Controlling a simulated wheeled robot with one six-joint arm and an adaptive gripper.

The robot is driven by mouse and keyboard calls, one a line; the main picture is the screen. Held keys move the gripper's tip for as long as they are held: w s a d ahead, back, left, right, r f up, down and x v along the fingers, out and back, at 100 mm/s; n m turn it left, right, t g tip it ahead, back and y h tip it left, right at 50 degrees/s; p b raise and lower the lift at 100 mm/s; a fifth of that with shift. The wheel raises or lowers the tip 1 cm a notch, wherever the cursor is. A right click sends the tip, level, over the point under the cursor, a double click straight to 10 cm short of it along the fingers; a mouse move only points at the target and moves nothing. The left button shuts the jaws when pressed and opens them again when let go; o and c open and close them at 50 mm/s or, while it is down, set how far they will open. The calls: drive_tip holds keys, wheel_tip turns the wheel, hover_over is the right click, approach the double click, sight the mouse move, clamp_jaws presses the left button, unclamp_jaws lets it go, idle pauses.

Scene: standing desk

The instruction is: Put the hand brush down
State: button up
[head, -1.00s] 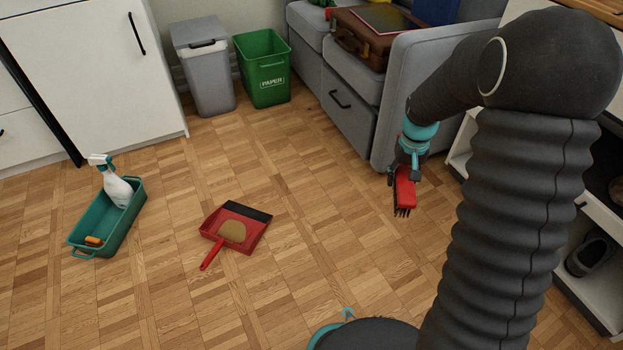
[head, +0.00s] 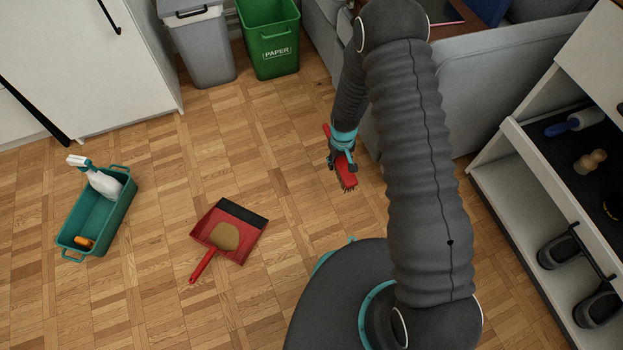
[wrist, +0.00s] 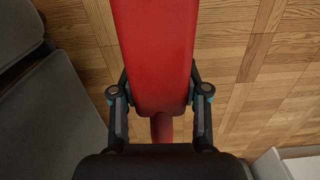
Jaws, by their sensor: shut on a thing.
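My gripper (head: 342,160) is shut on the red hand brush (head: 347,175), right of the middle in the head view. The brush's dark bristles show along its lower left side, and a bit of its red handle shows above the gripper. In the wrist view, the red brush (wrist: 155,50) runs up from between the two fingers (wrist: 160,105), with the wood floor behind it. The brush appears to be held above the floor; the exact height I cannot tell.
A red dustpan (head: 245,246) with a brown pile lies on the floor. A teal caddy (head: 115,222) holds a spray bottle (head: 100,182). A grey bin (head: 198,50), green paper bin (head: 270,45), grey sofa (head: 470,90) and shoe shelf (head: 520,170) border the floor. Floor between dustpan and brush is clear.

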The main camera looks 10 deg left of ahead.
hover_over(304, 187)
wheel_tip(304, 187, down, 7)
drive_tip(key=shift+w+d+f, duration=0.1)
drive_tip(key=shift+f+b, duration=0.4)
drive_tip(key=shift+f, duration=1.55)
drive_tip(key=shift+f, duration=0.15)
drive_tip(key=o, duration=1.1)
